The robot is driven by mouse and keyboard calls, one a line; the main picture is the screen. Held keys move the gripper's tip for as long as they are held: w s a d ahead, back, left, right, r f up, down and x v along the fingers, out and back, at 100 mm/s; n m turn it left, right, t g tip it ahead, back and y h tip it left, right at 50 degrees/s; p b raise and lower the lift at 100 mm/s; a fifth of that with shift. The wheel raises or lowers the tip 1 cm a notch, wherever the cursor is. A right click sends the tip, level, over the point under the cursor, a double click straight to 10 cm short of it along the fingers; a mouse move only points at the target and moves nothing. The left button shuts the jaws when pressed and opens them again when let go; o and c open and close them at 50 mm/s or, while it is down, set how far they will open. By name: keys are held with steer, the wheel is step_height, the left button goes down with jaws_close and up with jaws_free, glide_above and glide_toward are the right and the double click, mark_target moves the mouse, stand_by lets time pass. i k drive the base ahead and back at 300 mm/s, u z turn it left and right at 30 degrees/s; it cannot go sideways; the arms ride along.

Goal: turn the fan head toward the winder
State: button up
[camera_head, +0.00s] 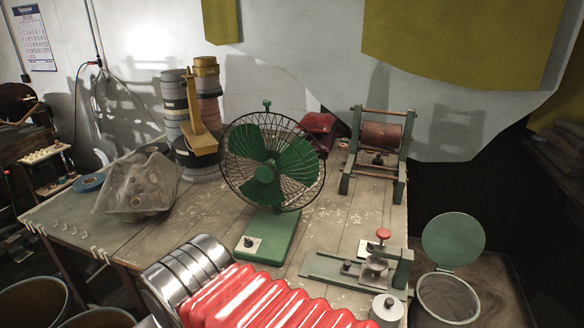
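A green desk fan stands upright on the middle of the wooden table, its round wire-caged head (264,173) facing roughly toward me. Its green base (268,237) has a small switch plate at the front left. A green-framed stand with a brown roller (381,135), which looks like the winder, stands farther back on the table, to the right of the fan. The fan face does not point at it. My gripper is not in view; a red ribbed sleeve and metal rings, apparently my arm, fill the bottom centre. Nothing is seen touching the fan.
A green bench device with a red knob (383,234) sits at the table's front right. Stacked tape rolls (175,105) and a yellow stand (203,135) are behind the fan's left. A clear bag (140,185) lies at left. A lidded bin (448,298) stands at right.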

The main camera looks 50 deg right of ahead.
mark_target(298, 162)
steer(key=z, duration=1.45)
steer(key=k, duration=0.65)
steer(key=u, duration=0.25)
steer(key=i, duration=0.85)
steer(key=u, duration=0.95)
steer(key=i, duration=0.4)
steer(key=u, duration=0.1)
